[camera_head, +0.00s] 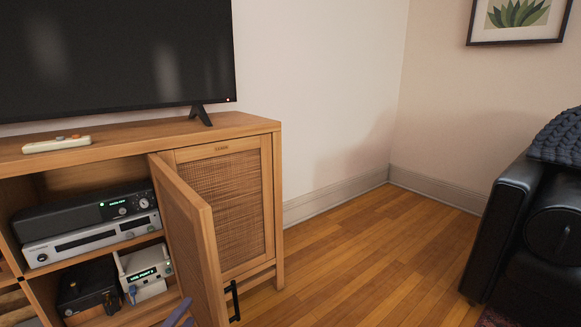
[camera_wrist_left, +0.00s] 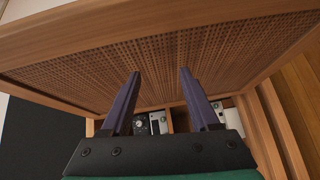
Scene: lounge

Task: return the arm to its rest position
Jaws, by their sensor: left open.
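My left gripper (camera_wrist_left: 160,82) is open in the left wrist view, its two dark purple fingers apart with nothing between them. A woven cane door panel (camera_wrist_left: 170,55) in a wooden frame fills the view beyond the fingertips. In the head view only a small purple part of my left gripper (camera_head: 178,314) shows at the bottom edge, beside the open cabinet door (camera_head: 190,235). The rest of my left arm is hidden or out of frame there. My right gripper is in neither view.
The wooden cabinet (camera_head: 245,124) holds several devices on its shelves. A black handle (camera_head: 234,302) sticks out from the open door. A remote (camera_head: 57,144) and a television (camera_head: 115,55) stand on top. A black armchair (camera_head: 500,230) is at right; the floor between is clear.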

